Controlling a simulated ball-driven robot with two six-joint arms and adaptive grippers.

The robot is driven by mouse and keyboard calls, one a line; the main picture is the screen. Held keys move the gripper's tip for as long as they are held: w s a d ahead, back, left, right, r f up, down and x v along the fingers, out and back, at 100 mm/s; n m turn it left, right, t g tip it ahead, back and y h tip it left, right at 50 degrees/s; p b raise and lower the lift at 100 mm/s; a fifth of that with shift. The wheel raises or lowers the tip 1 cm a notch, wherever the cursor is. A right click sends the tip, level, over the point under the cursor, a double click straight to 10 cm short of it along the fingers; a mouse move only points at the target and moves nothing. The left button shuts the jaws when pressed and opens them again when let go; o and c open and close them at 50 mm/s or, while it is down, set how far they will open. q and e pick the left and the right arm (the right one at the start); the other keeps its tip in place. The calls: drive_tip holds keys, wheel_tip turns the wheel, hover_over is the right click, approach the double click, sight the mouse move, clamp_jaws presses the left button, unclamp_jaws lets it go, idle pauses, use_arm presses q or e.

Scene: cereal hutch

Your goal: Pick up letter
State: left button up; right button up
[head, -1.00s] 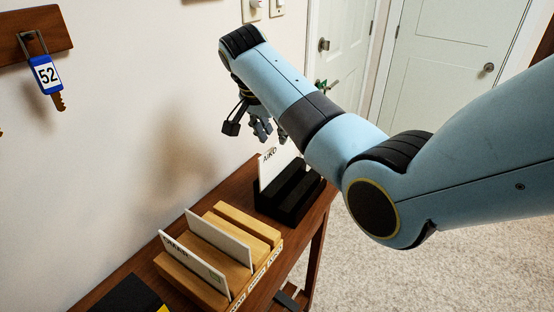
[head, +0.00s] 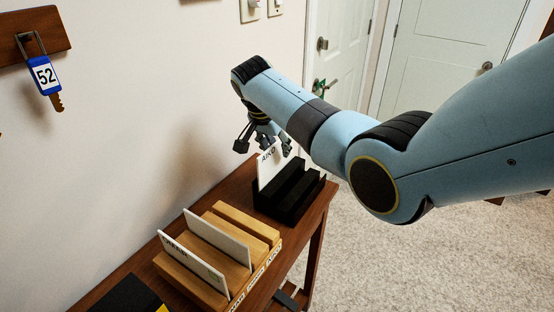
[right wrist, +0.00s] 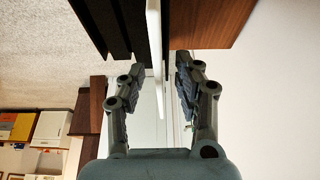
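A white letter marked "AIKO" (head: 268,166) stands upright in the back slot of a black holder (head: 290,198) on the far end of the wooden table. My right gripper (head: 264,146) is at the letter's top edge in the head view, fingers pointing down. In the right wrist view its open fingers (right wrist: 154,92) are on either side of the letter's edge (right wrist: 155,45), with gaps visible on both sides. My left gripper is not in view.
A light wooden sorter (head: 222,262) with two white letters stands nearer on the table (head: 140,262). A black item (head: 128,296) lies at the near end. The wall runs close along the table's left side.

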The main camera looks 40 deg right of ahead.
drive_tip(key=shift+f, duration=0.25)
drive_tip(key=shift+c, duration=0.2)
clamp_jaws()
